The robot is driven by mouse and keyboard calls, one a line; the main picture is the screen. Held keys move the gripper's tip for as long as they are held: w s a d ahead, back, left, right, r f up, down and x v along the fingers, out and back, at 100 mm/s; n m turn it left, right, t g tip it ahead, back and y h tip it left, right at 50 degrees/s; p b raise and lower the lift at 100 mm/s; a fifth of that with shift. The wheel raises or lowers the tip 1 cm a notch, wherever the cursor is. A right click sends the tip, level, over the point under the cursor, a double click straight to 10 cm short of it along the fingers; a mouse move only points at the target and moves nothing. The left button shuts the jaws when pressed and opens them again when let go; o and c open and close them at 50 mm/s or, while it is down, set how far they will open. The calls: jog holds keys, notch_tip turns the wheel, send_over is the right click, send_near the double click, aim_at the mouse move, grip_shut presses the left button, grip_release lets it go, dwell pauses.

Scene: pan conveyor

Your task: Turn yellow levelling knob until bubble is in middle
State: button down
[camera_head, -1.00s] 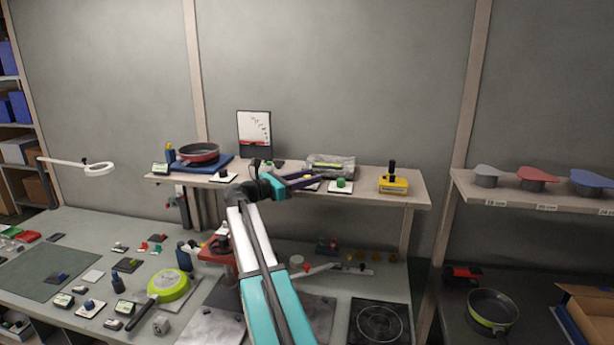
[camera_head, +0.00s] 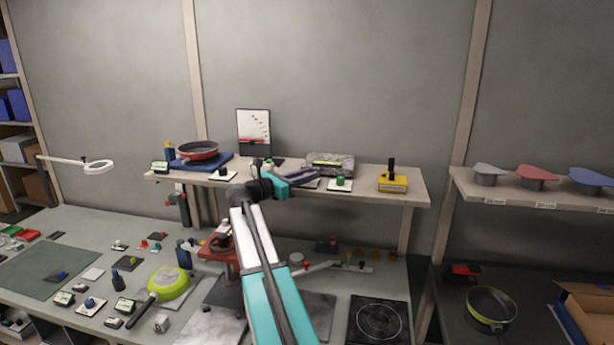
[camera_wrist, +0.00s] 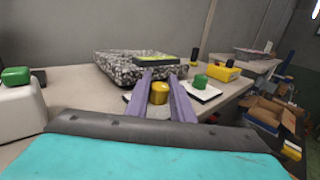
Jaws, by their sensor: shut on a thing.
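The yellow levelling knob (camera_wrist: 159,93) sits between my purple fingers in the wrist view, in front of a speckled stone block. My gripper (camera_wrist: 160,82) is shut on it. In the head view my gripper (camera_head: 313,176) reaches the shelf from the left and hides the knob. The speckled block (camera_wrist: 120,68) lies on the shelf and also shows in the head view (camera_head: 345,168). A yellow-green level vial (camera_wrist: 156,60) lies on top of the block. The bubble in it is too small to make out.
A green knob on a white plate (camera_wrist: 200,82) stands close to the right of my fingers. A yellow box with a black handle (camera_head: 392,184) stands farther right on the shelf. A red pan on a blue base (camera_head: 198,151) is at the shelf's left.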

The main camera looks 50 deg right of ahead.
jog(key=shift+s+n+t, duration=0.15)
jog(key=shift+n+t, duration=0.35)
jog(key=shift+t, duration=0.1)
jog(key=shift+n+t+p, duration=0.3)
jog(key=shift+n+t, duration=0.2)
jog(key=shift+t, duration=0.5)
jog(key=shift+n+t, duration=0.3)
jog(key=shift+t, duration=0.1)
jog(key=c, duration=1.5)
grip_release()
jog(key=shift+c, duration=0.2)
jog(key=shift+a, duration=0.15)
jog(key=a+b, duration=0.4)
jog(key=a, duration=0.9)
jog(key=shift+s+a, duration=0.3)
